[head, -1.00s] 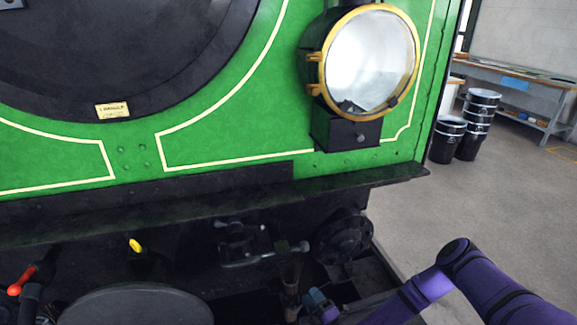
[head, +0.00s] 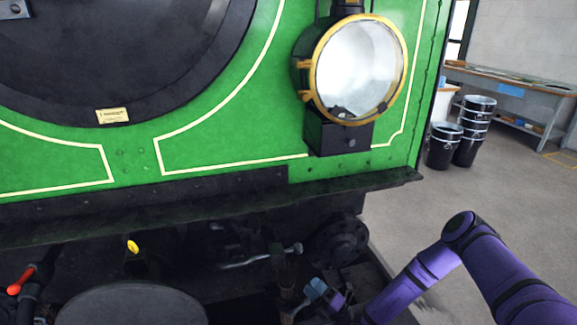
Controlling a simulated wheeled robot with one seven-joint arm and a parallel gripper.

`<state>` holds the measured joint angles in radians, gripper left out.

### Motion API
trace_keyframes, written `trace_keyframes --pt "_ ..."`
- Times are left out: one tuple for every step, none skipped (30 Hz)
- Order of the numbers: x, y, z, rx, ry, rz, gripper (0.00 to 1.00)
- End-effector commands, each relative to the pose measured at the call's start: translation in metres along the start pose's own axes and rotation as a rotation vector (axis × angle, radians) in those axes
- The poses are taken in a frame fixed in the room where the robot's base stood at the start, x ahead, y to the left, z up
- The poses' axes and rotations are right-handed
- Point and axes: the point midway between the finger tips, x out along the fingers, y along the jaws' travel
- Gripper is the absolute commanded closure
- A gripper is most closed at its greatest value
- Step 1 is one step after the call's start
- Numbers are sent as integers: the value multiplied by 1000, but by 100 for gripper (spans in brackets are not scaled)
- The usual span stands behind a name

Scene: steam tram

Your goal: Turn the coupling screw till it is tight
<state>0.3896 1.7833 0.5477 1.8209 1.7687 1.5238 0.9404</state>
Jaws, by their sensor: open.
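A dark metal bar with a paler knob at its right end (head: 262,258) shows in the head view under the green tram front, in the shadow below the black beam. It looks like the coupling screw's handle, but the screw's thread and links are too dark to make out. My gripper (head: 318,291), with light blue parts at the end of my purple arm, is below and to the right of this bar. It is open and appears apart from the bar. Its fingertips are small and partly unclear.
A round dark buffer plate (head: 130,305) stands at the front left. A red-ended lever (head: 20,283) and a yellow-topped part (head: 133,247) are near it. Another round dark fitting (head: 340,240) is at the right. The brass-rimmed lamp (head: 358,68) overhangs above.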

Motion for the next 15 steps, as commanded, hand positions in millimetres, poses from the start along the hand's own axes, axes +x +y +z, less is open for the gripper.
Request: trace_keyframes --pt "6 10 4 -34 41 11 53" --pt "9 17 6 -55 68 17 53" --pt "14 26 8 -85 108 26 53" --pt "17 34 10 -110 140 33 53" --pt "21 42 11 -137 174 41 53" --pt "25 52 13 -171 218 51 53" --pt "28 59 14 -198 250 58 53" --pt "31 67 15 -224 283 65 53" --pt "35 77 16 -259 326 76 53" --pt "37 85 17 -286 357 83 53" --pt "39 92 17 -311 390 91 53" --pt "42 102 18 -346 432 100 53" --pt "44 110 18 -373 464 108 53" --pt "46 117 18 -399 496 116 53" --pt "48 127 19 -434 537 126 53"
